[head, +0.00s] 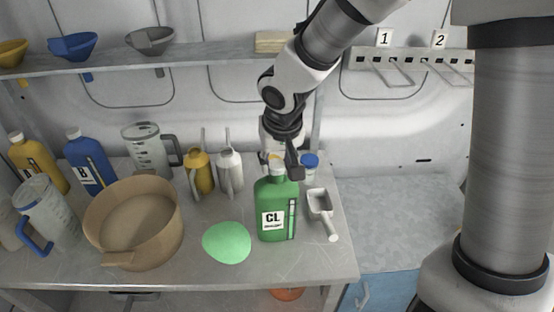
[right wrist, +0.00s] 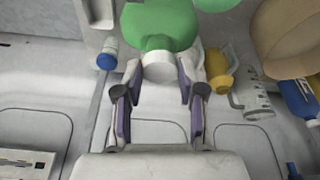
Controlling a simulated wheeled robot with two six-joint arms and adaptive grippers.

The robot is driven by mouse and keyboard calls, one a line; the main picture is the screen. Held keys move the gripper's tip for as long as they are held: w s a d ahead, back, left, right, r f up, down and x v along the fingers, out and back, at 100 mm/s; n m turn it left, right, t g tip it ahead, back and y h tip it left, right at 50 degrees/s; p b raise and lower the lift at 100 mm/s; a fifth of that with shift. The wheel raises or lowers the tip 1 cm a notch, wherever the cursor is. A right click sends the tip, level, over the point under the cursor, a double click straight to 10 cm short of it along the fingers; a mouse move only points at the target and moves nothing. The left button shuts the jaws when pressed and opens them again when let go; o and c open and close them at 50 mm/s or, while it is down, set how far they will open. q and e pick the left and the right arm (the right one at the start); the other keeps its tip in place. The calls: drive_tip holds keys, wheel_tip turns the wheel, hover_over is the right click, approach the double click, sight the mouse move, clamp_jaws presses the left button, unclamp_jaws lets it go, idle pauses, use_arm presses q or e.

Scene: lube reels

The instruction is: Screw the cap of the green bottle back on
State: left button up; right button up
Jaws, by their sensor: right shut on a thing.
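The green bottle (head: 277,211), labelled CL, stands upright on the bench. It also shows at the top of the right wrist view (right wrist: 160,22). My right gripper (head: 281,165) comes down from above at the bottle's top. It is shut on the white cap (right wrist: 158,66), which sits at the bottle's mouth between the purple finger pads. I cannot tell how tightly the cap is seated. In the head view the gripper largely hides the cap. My left gripper is not in view.
A white bottle with a blue cap (head: 310,168) stands close behind right, and a scoop (head: 320,210) lies to the right. A green round sheet (head: 227,243), a tan basin (head: 133,222) and oil cans (head: 229,172) are left. A shelf (head: 180,58) runs behind.

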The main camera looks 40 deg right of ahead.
drive_tip(key=shift+f+b, duration=0.6)
idle(0.5)
drive_tip(key=shift+w+f+m+b, duration=0.1)
drive_tip(key=shift+f+m+b, duration=0.05)
drive_tip(key=shift+m+b, duration=0.4)
drive_tip(key=shift+m+h+b, duration=0.4)
drive_tip(key=shift+m+b, duration=0.3)
drive_tip(key=shift+m, duration=0.35)
drive_tip(key=shift+a+m+g, duration=0.1)
drive_tip(key=shift+m+g, duration=0.2)
drive_tip(key=shift+m, duration=0.3)
drive_tip(key=shift+r+m, duration=0.2)
drive_tip(key=shift+m, duration=0.2)
